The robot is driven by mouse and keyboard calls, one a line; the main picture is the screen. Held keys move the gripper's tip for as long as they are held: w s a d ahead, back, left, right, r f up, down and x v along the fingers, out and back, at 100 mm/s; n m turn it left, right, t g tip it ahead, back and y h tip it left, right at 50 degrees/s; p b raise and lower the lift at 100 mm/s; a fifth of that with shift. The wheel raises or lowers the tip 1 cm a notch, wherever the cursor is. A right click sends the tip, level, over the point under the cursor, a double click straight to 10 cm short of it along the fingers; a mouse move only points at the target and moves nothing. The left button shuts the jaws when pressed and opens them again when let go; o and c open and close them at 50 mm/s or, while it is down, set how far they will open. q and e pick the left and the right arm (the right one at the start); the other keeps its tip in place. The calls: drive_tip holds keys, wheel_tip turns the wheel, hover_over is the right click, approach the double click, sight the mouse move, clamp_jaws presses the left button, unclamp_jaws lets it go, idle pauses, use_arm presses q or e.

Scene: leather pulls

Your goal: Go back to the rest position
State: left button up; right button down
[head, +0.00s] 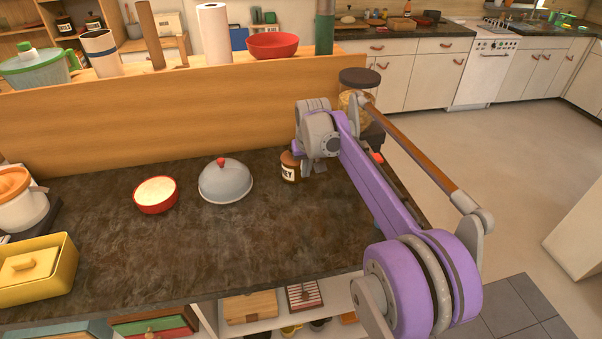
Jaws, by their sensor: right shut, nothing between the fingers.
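My right arm comes in from the lower right in the head view, purple and grey, and reaches over the right part of the dark counter (230,245). Its right gripper (312,172) is mostly hidden behind the grey wrist. It is shut and empty, just right of a small brown honey jar (290,168). I cannot tell whether it touches the jar. The jar stands upright on the counter. My left gripper is not in view.
A grey dome with a red knob (225,181) and a red bowl (155,194) stand left of the jar. A yellow dish (38,268) is at the left edge. A raised wooden ledge (180,115) runs behind. The counter's front middle is clear.

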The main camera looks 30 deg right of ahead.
drive_tip(key=s+a+n+t, duration=0.1)
drive_tip(key=s+a, duration=0.7)
drive_tip(key=s, duration=0.6)
drive_tip(key=s+a+f+n, duration=0.1)
drive_tip(key=s+a+f, duration=0.1)
drive_tip(key=s+f, duration=0.3)
drive_tip(key=s+a+f+t, duration=0.1)
drive_tip(key=s+a+f, duration=0.2)
drive_tip(key=s, duration=1)
wheel_tip(320, 180, down, 2)
drive_tip(key=shift+s+a+f+n+y, duration=0.15)
drive_tip(key=shift+s+a+n+y, duration=0.15)
drive_tip(key=shift+s+n+y, duration=0.1)
